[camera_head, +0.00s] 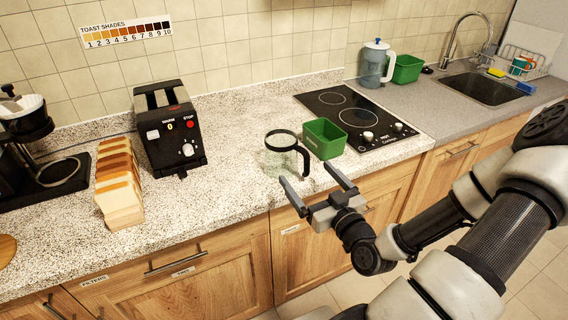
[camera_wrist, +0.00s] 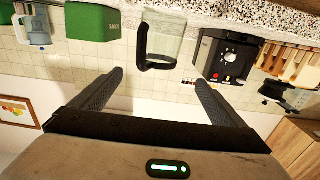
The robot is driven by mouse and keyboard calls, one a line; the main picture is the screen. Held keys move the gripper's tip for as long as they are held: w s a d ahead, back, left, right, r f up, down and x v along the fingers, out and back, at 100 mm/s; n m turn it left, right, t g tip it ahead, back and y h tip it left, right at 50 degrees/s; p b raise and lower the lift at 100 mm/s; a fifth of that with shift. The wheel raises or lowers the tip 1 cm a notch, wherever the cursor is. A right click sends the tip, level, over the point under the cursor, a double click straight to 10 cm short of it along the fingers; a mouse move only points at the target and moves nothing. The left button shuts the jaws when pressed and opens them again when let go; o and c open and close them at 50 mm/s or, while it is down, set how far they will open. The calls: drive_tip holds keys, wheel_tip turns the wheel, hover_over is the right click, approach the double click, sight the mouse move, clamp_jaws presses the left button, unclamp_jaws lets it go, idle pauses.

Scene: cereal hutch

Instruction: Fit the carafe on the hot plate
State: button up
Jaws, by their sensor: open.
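The carafe (camera_head: 281,154) is a clear glass jug with a black rim and black handle. It stands upright near the counter's front edge, its handle towards my gripper. It also shows in the wrist view (camera_wrist: 166,40), upside down, ahead of the fingers. My gripper (camera_head: 319,184) is open and empty, just in front of the carafe and apart from it; its fingers also show in the wrist view (camera_wrist: 158,88). The coffee maker (camera_head: 40,160) is black, with a white filter cone on top, at the far left. Its hot plate (camera_head: 53,173) appears as a round ring low on its base.
A green box (camera_head: 323,138) stands close to the carafe's right. A black toaster (camera_head: 170,130) and a sliced loaf (camera_head: 118,184) stand between the carafe and the coffee maker. A cooktop (camera_head: 357,118) lies at the right. The counter front (camera_head: 215,203) left of the carafe is clear.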

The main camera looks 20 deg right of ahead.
sight(288, 152)
drive_tip(key=w, duration=0.3)
drive_tip(key=w+b, duration=0.1)
drive_tip(key=w, duration=0.5)
drive_tip(key=shift+w+a+f+b, duration=0.1)
drive_tip(key=shift+w+a+b, duration=0.15)
drive_tip(key=shift+w+b, duration=0.15)
drive_tip(key=shift+w+d+f, duration=0.1)
drive_tip(key=shift+w+f, duration=0.15)
drive_tip(key=shift+w, duration=1.25)
drive_tip(key=shift+w+f, duration=0.2)
drive_tip(key=shift+w, duration=1.3)
drive_tip(key=c, duration=1.5)
drive_tip(key=shift+r, duration=0.1)
